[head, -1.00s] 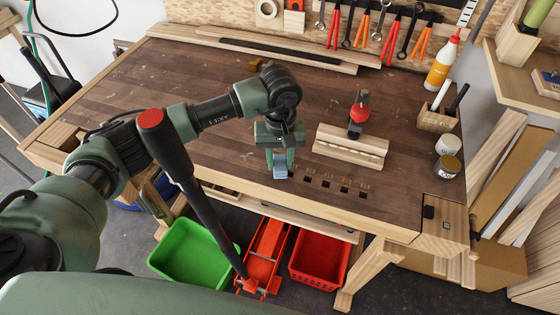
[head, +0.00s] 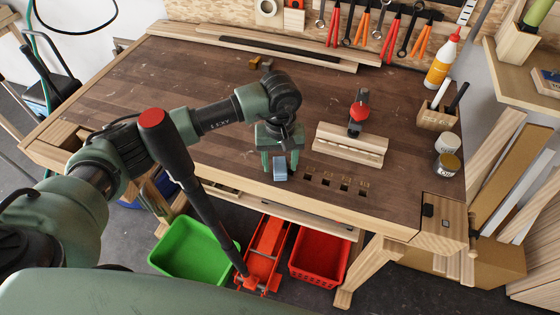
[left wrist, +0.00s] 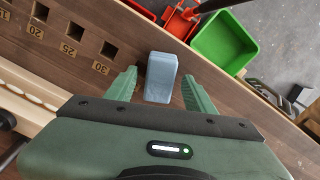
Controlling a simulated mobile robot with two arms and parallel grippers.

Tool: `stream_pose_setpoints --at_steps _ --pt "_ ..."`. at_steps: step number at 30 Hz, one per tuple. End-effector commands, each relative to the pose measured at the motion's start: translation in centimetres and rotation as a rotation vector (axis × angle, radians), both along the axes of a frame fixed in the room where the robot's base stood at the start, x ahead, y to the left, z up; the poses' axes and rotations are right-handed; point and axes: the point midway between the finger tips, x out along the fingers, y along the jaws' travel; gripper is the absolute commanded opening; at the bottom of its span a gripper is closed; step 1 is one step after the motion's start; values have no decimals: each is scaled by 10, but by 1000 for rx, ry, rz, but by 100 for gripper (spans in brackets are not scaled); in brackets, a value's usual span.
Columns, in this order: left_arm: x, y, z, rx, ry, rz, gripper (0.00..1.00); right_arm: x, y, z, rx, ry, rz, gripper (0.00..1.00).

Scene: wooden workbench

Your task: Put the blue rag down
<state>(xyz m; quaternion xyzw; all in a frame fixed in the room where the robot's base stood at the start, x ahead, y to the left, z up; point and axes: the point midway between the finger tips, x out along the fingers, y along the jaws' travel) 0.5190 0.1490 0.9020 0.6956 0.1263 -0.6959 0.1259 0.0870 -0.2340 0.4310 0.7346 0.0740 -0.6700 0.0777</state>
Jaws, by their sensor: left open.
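The blue rag (head: 280,170) is a small light-blue folded block near the front edge of the workbench (head: 215,150). My left gripper (head: 280,168) is above it, pointing down, with a finger on either side. In the left wrist view the rag (left wrist: 161,76) lies on the wood between the green fingertips of the left gripper (left wrist: 160,85). The fingers are open, with a visible gap on each side of the rag. My right gripper is in neither view.
A wooden block with a red-topped tool (head: 350,145) stands right of the gripper. Square holes (head: 343,187) line the front edge. Green (head: 190,248) and red (head: 320,255) bins sit below. A glue bottle (head: 443,60) and jars (head: 447,165) stand at the right. The bench's left part is mostly clear.

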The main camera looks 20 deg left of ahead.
Motion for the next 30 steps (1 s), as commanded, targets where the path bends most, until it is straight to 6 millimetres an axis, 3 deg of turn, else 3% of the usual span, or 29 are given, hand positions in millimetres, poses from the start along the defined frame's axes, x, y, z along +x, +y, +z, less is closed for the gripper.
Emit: stream_pose_setpoints --at_steps 16,21,30 --pt "1 0 103 0 -5 -1 54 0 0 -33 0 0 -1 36" --pt "1 0 118 0 -2 0 54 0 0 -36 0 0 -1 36" --pt "0 0 121 0 0 0 54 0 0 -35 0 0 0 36"
